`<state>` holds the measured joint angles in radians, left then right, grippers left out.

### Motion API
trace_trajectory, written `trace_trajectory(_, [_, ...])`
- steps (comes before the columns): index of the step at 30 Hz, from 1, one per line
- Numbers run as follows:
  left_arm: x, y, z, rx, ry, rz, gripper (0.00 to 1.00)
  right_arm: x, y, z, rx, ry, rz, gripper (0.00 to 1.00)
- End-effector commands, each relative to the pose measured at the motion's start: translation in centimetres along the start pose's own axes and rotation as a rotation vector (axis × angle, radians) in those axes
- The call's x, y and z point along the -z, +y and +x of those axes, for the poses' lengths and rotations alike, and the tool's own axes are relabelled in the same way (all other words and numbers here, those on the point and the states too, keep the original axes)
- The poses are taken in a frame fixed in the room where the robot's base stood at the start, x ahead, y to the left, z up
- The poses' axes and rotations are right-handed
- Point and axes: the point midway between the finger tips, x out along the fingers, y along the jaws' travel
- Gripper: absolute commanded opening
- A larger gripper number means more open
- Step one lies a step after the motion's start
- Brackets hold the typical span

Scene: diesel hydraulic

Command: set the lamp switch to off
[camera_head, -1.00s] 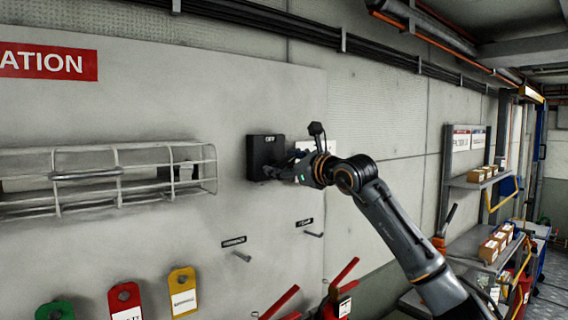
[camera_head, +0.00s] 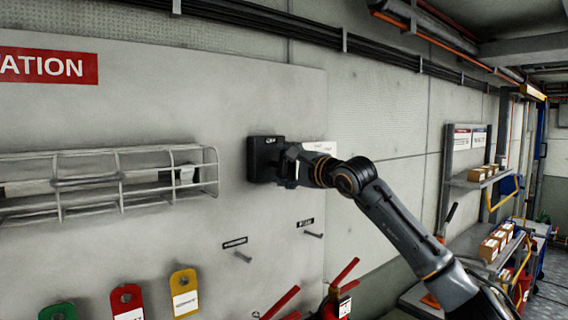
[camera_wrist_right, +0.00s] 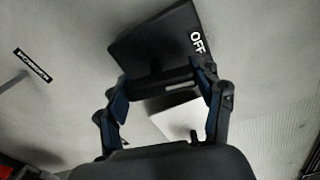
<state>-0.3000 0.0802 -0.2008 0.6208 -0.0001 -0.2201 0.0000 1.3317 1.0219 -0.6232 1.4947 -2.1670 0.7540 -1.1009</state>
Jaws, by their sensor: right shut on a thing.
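The lamp switch is a black box (camera_head: 262,152) on the pale wall panel, with a white OFF label near its top edge. In the right wrist view the black box (camera_wrist_right: 150,45) and its OFF label (camera_wrist_right: 197,42) show just beyond the fingers. My right gripper (camera_head: 284,168) is at the front of the box, its fingers closed on a dark part in front of it. In the wrist view the right gripper (camera_wrist_right: 160,88) has a dark bar between its fingertips. My left gripper is not in view.
A wire rack (camera_head: 110,182) is fixed to the panel at left. Two pegs (camera_head: 243,257) stick out below the box. Coloured tags (camera_head: 184,293) and red-handled tools (camera_head: 340,285) hang lower. Shelves with boxes (camera_head: 495,245) stand at right.

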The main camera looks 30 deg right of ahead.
Motion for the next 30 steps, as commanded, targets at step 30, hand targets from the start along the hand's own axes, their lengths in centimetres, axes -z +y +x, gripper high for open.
trace_trajectory(30, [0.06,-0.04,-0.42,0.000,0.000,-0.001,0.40,-0.07,-0.01,-0.01,0.001,0.001,-0.219,0.73])
